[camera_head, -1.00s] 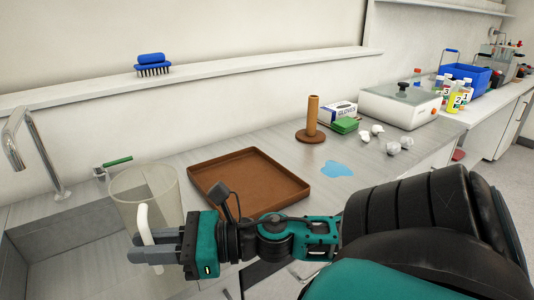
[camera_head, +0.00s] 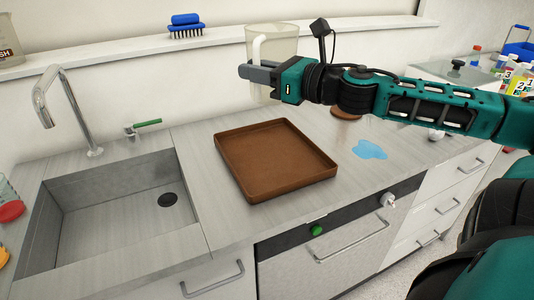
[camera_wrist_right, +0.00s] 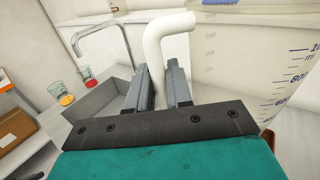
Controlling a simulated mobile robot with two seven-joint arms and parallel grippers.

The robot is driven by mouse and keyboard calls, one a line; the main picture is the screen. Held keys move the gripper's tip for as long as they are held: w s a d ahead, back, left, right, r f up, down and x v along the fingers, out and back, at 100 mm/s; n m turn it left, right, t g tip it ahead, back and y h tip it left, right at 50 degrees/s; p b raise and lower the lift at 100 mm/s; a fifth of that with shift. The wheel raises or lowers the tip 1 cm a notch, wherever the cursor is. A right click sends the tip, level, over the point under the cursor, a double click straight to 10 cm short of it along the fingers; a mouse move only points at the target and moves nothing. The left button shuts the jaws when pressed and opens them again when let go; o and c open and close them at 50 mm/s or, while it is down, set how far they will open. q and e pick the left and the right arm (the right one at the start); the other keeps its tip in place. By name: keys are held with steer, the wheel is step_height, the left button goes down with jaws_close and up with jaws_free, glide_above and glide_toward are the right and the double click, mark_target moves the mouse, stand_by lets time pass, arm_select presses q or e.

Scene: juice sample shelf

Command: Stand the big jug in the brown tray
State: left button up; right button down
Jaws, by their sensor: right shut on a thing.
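The big jug (camera_head: 284,45) is a clear, measuring-marked jug with a white handle. My right gripper (camera_head: 258,73) is shut on that handle and holds the jug upright in the air, above and behind the brown tray (camera_head: 262,192). In the right wrist view the white handle (camera_wrist_right: 163,50) is between the two fingers (camera_wrist_right: 158,85), and the jug's marked wall (camera_wrist_right: 255,60) fills the right side. The brown tray lies flat on the counter, empty, right of the sink. My left gripper is not in view.
A sink (camera_head: 120,205) with a tap (camera_head: 62,105) is left of the tray. A blue puddle (camera_head: 369,150) lies right of the tray. A wall shelf carries a blue brush (camera_head: 186,24). A brown stand (camera_head: 347,114) is partly hidden behind my right arm.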

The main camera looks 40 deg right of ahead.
mark_target(257, 102)
step_height(257, 102, down, 7)
steer(key=b, duration=0.4)
steer(key=shift+r, duration=0.15)
step_height(257, 102, down, 10)
steer(key=b, duration=0.5)
steer(key=shift+f, duration=0.2)
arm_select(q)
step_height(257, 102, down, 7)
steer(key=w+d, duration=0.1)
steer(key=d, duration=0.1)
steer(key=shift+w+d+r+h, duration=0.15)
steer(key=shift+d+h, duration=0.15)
arm_select(e)
steer(key=shift+f, duration=0.1)
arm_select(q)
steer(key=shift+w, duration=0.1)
arm_select(e)
steer(key=c, duration=1)
jaws_free()
steer(key=shift+c, duration=0.2)
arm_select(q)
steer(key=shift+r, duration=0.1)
